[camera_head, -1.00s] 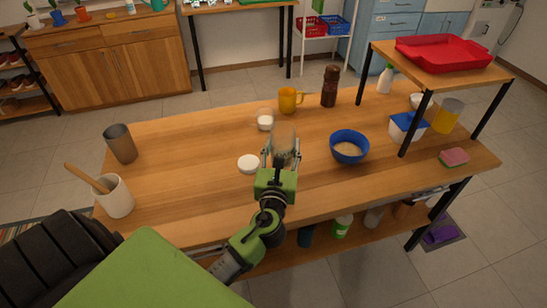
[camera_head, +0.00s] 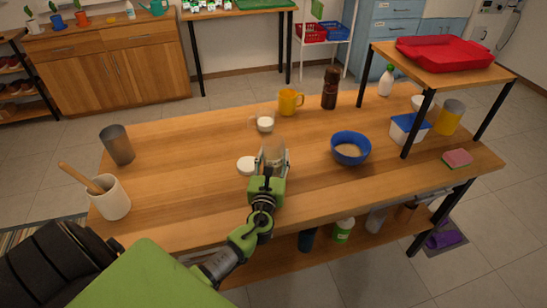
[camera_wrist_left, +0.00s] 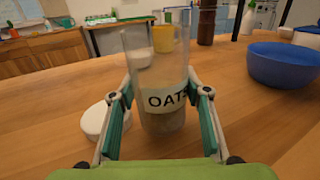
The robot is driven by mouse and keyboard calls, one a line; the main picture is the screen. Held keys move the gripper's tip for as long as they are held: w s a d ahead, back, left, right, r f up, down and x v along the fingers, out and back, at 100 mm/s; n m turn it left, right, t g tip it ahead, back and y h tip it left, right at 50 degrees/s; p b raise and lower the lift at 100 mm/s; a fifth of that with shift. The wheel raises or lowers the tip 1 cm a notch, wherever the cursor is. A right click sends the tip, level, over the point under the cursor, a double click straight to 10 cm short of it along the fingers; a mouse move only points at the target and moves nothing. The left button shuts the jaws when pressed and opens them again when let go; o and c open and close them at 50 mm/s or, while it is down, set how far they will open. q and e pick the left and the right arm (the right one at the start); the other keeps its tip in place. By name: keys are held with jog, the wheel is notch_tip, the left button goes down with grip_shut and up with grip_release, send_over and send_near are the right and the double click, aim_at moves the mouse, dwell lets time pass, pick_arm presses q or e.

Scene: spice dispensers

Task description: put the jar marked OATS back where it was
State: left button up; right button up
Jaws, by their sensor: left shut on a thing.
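The clear OATS jar (camera_head: 274,152) is upright in my left gripper (camera_head: 271,163), near the middle of the table. In the left wrist view the OATS jar (camera_wrist_left: 160,70) shows its white label between the two green-padded fingers of my left gripper (camera_wrist_left: 162,110), with a little tan content at the bottom. Whether its base touches the table is hard to tell. A round white lid (camera_head: 248,165) lies just left of the jar. The blue bowl (camera_head: 363,151) to the right holds tan flakes. My right gripper is not in view.
A small clear jar with white contents (camera_head: 265,124) and a yellow mug (camera_head: 289,102) stand behind the OATS jar. A brown grinder (camera_head: 330,90) is farther back. A raised shelf (camera_head: 451,77) with a red tray fills the right. The table's left-middle is clear.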

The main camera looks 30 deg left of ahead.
pick_arm(q)
jog(key=shift+f, duration=0.15)
jog(key=o, duration=1.3)
jog(key=shift+r, duration=0.2)
jog(key=b+v, duration=0.1)
jog(key=v, duration=0.9)
jog(key=shift+s+d+f, duration=0.1)
jog(key=shift+s+d, duration=0.1)
jog(key=shift+s, duration=0.1)
jog(key=shift+s+d, duration=0.3)
jog(key=shift+s, duration=0.35)
